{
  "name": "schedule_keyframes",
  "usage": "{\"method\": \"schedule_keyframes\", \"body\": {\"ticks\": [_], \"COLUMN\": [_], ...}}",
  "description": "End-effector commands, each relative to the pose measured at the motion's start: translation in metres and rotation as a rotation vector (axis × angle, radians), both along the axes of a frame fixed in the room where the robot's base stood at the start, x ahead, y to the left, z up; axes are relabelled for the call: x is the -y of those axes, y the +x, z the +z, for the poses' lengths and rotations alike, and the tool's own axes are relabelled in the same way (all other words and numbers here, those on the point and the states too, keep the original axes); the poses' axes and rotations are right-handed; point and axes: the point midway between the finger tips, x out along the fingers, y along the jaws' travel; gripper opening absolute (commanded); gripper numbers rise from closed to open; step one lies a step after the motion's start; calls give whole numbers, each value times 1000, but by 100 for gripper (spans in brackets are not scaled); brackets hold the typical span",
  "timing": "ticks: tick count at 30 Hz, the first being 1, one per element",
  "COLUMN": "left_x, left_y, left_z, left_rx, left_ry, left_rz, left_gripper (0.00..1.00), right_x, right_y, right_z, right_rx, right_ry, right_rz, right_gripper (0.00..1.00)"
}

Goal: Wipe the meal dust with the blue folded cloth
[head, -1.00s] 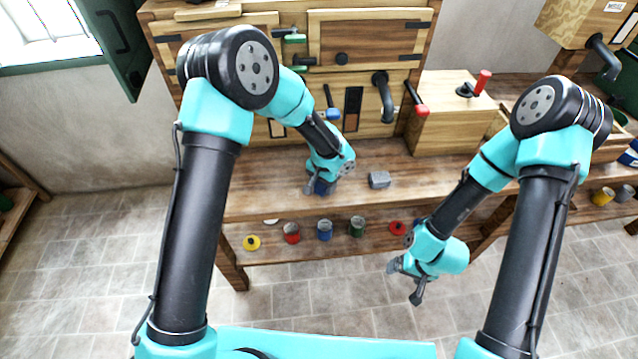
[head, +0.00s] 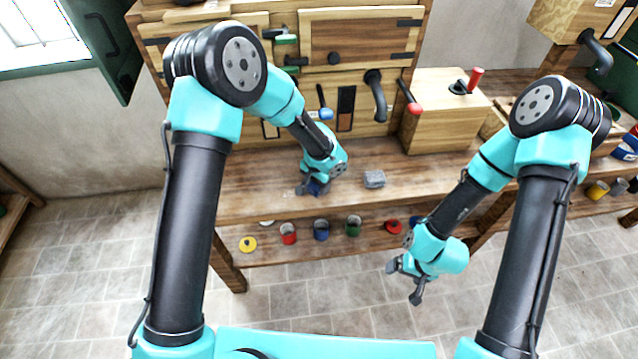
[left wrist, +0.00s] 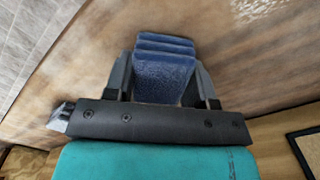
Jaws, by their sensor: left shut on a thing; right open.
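The blue folded cloth (left wrist: 163,72) is between the fingers of my left gripper (left wrist: 165,85) in the left wrist view, against the wooden bench top. In the head view my left gripper (head: 314,188) is low over the bench (head: 250,190), with a bit of blue showing at its tips. It is shut on the cloth. Pale, streaky patches (left wrist: 80,90) that look like meal dust lie on the wood around the cloth. My right gripper (head: 407,280) is open and empty, in front of the bench, over the floor.
A wooden box with a red-handled crank (head: 445,115) stands further right. A wooden cabinet front with handles (head: 360,40) rises behind. Several coloured cups, one red (head: 289,233), stand on the lower shelf.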

Motion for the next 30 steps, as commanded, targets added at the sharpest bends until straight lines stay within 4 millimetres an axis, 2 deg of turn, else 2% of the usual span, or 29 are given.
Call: {"method": "schedule_keyframes", "body": {"ticks": [1, 14, 30], "left_x": [1, -5, -39], "left_y": [7, 5, -5], "left_z": [13, 12, 10], "left_rx": [29, 24, 15], "left_ry": [-16, -16, -10], "left_rz": [-3, 8, 8], "left_gripper": [13, 12, 12], "right_x": [0, 0, 0], "right_y": [0, 0, 0], "right_z": [0, 0, 0], "right_rx": [0, 0, 0], "right_ry": [0, 0, 0], "right_rz": [0, 0, 0], "right_gripper": [91, 91, 91]}}
